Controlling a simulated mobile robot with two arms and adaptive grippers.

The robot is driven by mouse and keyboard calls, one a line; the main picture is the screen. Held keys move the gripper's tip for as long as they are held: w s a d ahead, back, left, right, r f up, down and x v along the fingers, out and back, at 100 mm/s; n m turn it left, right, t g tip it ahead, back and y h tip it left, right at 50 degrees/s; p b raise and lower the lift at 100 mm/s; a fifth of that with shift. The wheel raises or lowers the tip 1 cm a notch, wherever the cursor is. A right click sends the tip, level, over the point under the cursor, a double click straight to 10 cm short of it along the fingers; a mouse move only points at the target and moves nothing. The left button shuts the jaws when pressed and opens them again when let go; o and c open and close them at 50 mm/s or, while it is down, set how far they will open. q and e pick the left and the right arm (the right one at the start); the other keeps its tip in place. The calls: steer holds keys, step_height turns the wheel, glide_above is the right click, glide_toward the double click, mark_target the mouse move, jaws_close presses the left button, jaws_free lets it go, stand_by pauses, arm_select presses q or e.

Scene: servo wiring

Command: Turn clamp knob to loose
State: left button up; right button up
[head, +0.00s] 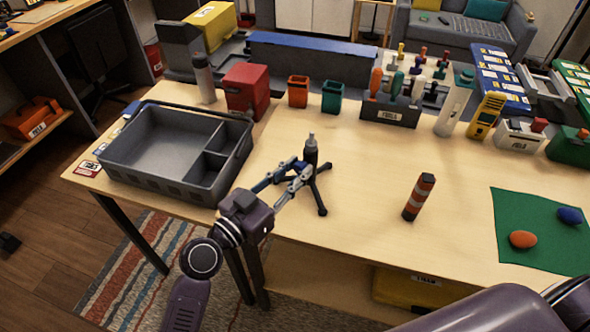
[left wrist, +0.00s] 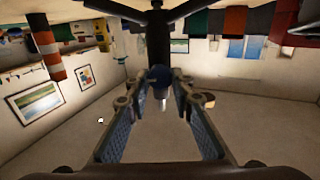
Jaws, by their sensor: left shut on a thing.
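A small black tripod stand (head: 320,192) stands upright on the table near its front edge, left of the middle. Its dark upper post (head: 311,148) has a pale tip. My left gripper (head: 301,169) reaches in from the lower left, with its fingers at the post. In the left wrist view the stand appears upside down, its dark post (left wrist: 159,38) coming down from the top. The dark blue rounded clamp knob (left wrist: 159,74) sits between my gripper's fingertips, which are shut on it. The knob's setting cannot be read. My right gripper is out of view.
A grey compartment tray (head: 150,183) lies to the left. A dark cylinder with orange bands (head: 419,197) stands to the right. A green mat (head: 540,205) holds an orange and a blue egg-shaped thing. Bins and tools line the back. The table around the stand is clear.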

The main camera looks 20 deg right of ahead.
arm_select(q)
steer(key=shift+n, duration=0.4)
jaws_close()
steer(key=n, duration=0.3)
steer(key=shift+n, duration=0.4)
steer(key=n, duration=0.4)
steer(key=shift+w+a+n, duration=0.1)
steer(key=shift+w+n, duration=0.05)
steer(key=shift+n, duration=0.15)
steer(key=n+p, duration=0.1)
steer(key=n, duration=0.4)
steer(key=shift+f, duration=0.1)
steer(key=shift+f+n+p, duration=0.1)
steer(key=shift+n+p, duration=0.55)
steer(key=shift+n, duration=1.45)
steer(key=o, duration=1)
jaws_free()
